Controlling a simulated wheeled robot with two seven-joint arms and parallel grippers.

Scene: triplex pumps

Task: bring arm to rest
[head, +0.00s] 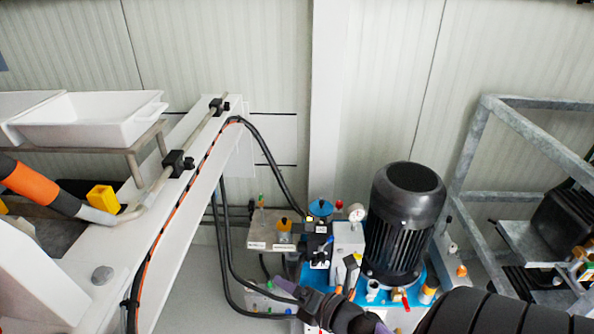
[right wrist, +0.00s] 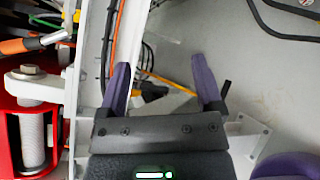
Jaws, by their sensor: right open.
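My right arm (head: 490,312) is black and ribbed and comes in from the lower right of the head view. It reaches left across the front of the blue-based pump unit. My right gripper (head: 291,286) shows purple fingers near the valve block, partly hidden by its own wrist. In the right wrist view my right gripper (right wrist: 161,62) is open, with its two purple fingers wide apart and nothing held between them. A white beam with black and orange cables lies behind the left finger. My left gripper is not in view.
The pump unit has a black motor (head: 405,220), a pressure gauge (head: 356,212) and valves close to my right arm. A white beam (head: 182,220) with cables stands at left. A grey metal frame (head: 480,150) stands at right. Bare floor (right wrist: 245,75) shows beyond the fingers.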

